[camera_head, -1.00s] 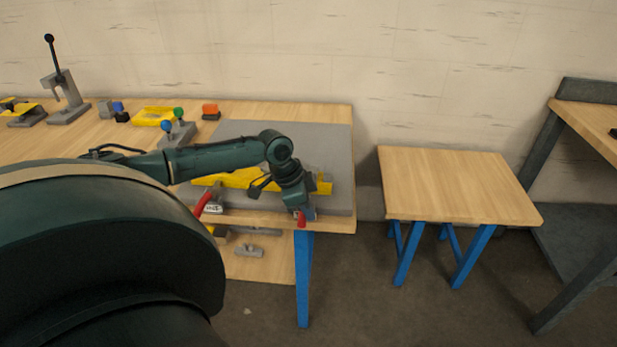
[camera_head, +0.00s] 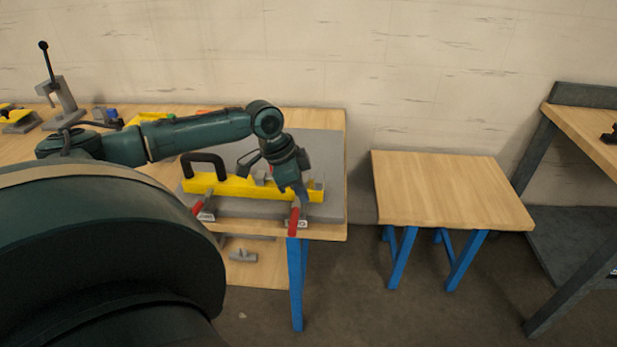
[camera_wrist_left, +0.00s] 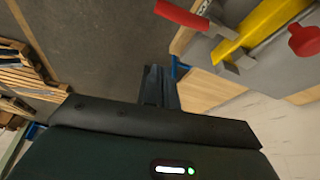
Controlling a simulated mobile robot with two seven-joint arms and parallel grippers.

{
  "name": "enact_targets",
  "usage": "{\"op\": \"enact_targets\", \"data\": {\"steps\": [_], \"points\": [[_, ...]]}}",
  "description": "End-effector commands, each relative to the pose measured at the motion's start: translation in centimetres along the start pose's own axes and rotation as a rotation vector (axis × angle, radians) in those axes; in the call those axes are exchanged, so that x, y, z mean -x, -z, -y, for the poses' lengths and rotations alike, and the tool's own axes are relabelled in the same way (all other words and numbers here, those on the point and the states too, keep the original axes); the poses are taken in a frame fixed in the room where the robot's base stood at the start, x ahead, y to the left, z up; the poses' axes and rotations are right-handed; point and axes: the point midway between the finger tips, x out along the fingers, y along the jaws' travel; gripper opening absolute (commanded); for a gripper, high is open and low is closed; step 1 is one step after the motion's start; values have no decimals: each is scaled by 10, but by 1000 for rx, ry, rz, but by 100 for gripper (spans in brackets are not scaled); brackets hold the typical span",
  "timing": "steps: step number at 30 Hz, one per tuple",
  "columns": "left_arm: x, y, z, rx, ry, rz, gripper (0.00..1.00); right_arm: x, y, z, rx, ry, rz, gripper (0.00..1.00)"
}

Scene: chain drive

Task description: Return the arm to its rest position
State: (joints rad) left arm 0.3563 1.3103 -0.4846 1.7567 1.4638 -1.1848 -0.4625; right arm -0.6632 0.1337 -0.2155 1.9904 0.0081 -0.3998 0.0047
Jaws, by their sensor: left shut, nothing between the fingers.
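My left arm comes in from the left in the head view and reaches over the workbench. My left gripper (camera_head: 302,192) points down near the right end of the yellow fixture (camera_head: 230,187), close to a red-handled clamp (camera_head: 294,219). In the left wrist view the gripper (camera_wrist_left: 158,88) is shut and empty, with the floor and the bench edge beyond it. The yellow fixture also shows there (camera_wrist_left: 268,22), beside the fingers and apart from them. My right gripper is not in view.
The fixture lies on a grey plate (camera_head: 325,155) on the wooden bench. A second red-handled clamp (camera_head: 204,205) sits at the left front. A lever press (camera_head: 60,98) stands at the back left. A small table (camera_head: 450,190) stands to the right, with open floor between.

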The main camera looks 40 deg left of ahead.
Motion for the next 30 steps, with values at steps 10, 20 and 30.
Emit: {"op": "enact_targets", "data": {"steps": [10,20,30], "points": [[13,0,0,-1,-2,1,0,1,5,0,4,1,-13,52],[-81,10,-52,-7,-5,-83,0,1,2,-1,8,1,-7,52],[-198,21,-209,189,80,-411,0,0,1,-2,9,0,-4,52]]}}
